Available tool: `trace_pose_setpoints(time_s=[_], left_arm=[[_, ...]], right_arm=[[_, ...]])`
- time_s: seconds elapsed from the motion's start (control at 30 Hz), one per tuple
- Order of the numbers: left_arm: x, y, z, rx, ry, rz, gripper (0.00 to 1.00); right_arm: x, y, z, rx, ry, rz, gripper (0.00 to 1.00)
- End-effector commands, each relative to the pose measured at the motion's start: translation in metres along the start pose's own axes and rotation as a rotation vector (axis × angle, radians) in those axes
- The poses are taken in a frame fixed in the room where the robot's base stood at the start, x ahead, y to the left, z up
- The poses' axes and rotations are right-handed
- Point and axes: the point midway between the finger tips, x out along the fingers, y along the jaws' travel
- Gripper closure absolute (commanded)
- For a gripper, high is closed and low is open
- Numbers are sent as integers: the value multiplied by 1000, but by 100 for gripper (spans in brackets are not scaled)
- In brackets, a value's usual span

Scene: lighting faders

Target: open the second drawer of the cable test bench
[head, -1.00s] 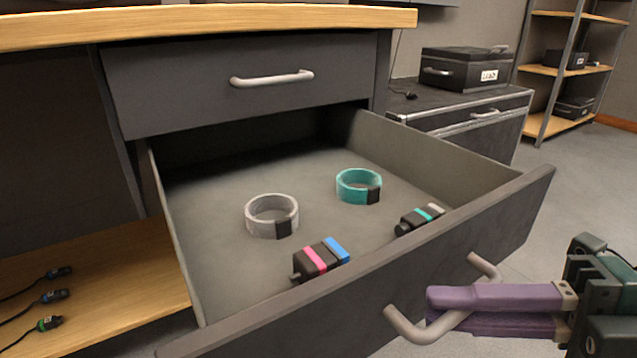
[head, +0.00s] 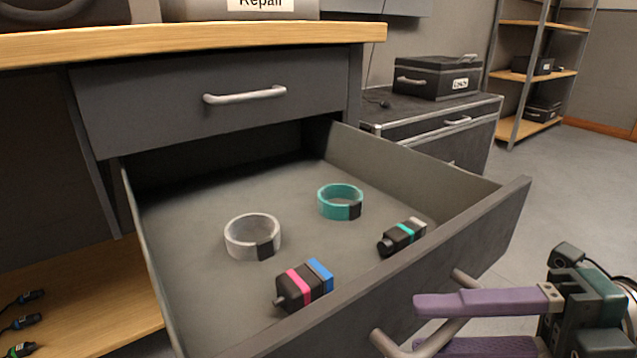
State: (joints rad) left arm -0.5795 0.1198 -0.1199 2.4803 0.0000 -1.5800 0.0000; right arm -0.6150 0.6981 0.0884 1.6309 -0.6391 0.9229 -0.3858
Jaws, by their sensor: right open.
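The second drawer (head: 470,232) of the cable test bench (head: 200,46) stands pulled well out. Inside it lie a white tape ring (head: 240,240), a teal tape ring (head: 338,203), a black connector with pink and blue bands (head: 303,286) and a black connector with a teal band (head: 402,237). The drawer's grey bar handle (head: 385,343) is at the lower right. My right gripper (head: 425,325) is open, its purple fingers above and below part of the handle; I cannot tell if they touch it. My left gripper is not in view.
The shut top drawer (head: 150,113) with its handle (head: 245,95) is above. A low shelf (head: 90,280) with several cable ends is at the left. A dark cabinet (head: 440,125) bearing a black case (head: 436,78) stands behind right. Floor at right is clear.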

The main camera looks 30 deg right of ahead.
Motion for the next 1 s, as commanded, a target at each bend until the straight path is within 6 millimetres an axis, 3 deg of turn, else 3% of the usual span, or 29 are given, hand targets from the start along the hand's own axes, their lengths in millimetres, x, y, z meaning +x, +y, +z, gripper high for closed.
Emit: trace_pose_setpoints(time_s=[0.23,0.5,0.7,1.0], left_arm=[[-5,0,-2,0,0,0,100],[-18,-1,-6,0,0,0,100],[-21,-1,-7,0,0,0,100],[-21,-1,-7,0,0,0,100]], right_arm=[[-11,0,0,3,-1,-4,55],[-65,1,0,3,-2,-5,55],[-93,0,0,1,-2,-3,55],[-100,0,0,0,0,0,55]])
